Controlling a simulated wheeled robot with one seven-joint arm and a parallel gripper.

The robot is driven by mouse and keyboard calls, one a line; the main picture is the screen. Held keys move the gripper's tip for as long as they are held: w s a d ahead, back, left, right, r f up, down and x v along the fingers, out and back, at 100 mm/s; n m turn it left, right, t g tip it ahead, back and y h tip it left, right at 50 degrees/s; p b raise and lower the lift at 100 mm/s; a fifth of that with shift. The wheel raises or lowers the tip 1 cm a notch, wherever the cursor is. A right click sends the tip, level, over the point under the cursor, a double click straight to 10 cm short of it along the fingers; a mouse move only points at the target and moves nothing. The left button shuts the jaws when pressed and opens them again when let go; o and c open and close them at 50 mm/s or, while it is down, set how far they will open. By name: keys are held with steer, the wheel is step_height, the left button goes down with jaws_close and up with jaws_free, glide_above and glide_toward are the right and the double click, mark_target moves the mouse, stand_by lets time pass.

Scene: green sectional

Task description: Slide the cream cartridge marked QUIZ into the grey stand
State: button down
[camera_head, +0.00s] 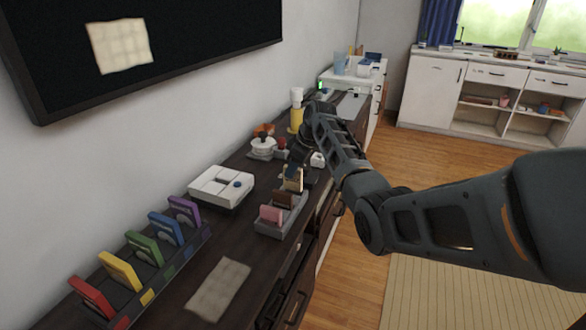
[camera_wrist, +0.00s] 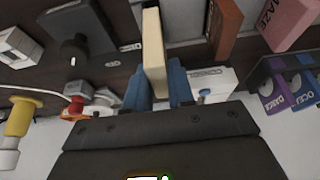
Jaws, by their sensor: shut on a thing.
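The cream cartridge (camera_wrist: 153,42) stands between the two blue fingers of my gripper (camera_wrist: 158,84) in the wrist view, seen edge-on, so its marking is hidden. My gripper is shut on it. In the head view the cream cartridge (camera_head: 293,182) is at the far end of the grey stand (camera_head: 268,229), below my gripper (camera_head: 293,170). I cannot tell whether its lower edge is inside the slot or just above it. The stand also holds a brown cartridge (camera_head: 283,199) and a pink cartridge (camera_head: 271,214) marked MAZE in the wrist view (camera_wrist: 290,22).
A white console (camera_head: 221,187) sits left of the stand. A rack (camera_head: 150,285) of several coloured cartridges lies nearer along the wall. A white teapot-like object (camera_head: 263,148) and a yellow-and-white object (camera_head: 297,115) stand farther back. The dark top between rack and stand is partly clear.

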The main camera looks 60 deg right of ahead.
mark_target(302, 169)
steer(key=shift+f+b, duration=1.2)
steer(key=shift+f, duration=0.85)
steer(key=c, duration=0.9)
jaws_free()
steer(key=shift+v, duration=3.95)
